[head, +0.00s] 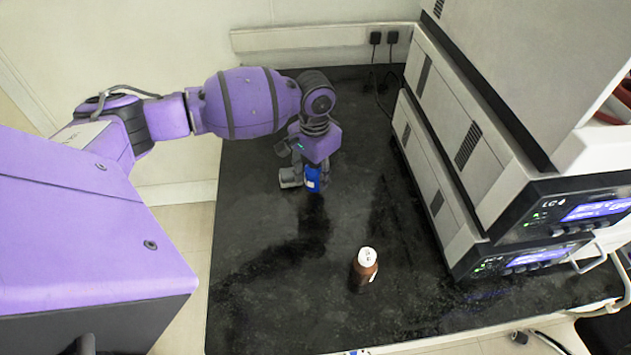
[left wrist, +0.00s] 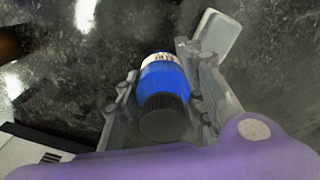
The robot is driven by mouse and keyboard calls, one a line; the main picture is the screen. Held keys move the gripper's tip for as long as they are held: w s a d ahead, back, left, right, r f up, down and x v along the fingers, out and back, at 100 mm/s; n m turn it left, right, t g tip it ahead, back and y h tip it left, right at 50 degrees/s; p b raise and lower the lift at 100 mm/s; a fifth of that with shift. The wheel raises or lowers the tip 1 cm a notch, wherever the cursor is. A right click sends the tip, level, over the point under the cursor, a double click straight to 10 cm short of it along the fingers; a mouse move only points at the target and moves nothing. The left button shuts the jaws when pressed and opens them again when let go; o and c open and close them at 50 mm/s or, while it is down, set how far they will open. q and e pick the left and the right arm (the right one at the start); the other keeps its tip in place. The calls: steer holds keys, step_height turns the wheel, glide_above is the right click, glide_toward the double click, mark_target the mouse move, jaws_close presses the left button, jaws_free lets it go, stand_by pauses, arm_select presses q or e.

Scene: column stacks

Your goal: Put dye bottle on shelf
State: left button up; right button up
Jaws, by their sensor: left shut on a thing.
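A blue bottle (head: 313,179), which I take to be the dye bottle, is between the fingers of my left gripper (head: 307,177) over the back left part of the black bench. The left wrist view shows the bottle (left wrist: 165,80) with a black ribbed cap towards the wrist and a pale label band. In that view the fingers of my left gripper (left wrist: 160,88) are on both sides of it, shut on it. I cannot tell whether its base touches the bench. No shelf can be clearly made out. My right gripper is not in view.
A brown bottle with a white cap (head: 365,266) stands on the front middle of the black bench (head: 270,290). Stacked grey-white instruments (head: 445,180) with lit displays line the right side. Wall sockets (head: 383,38) with cables are behind. The bench's left front is clear.

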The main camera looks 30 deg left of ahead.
mark_target(315, 183)
arm_select(q)
steer(key=shift+f, duration=1.5)
steer(key=shift+f, duration=0.1)
steer(key=o, duration=1.3)
steer(key=shift+f, duration=0.1)
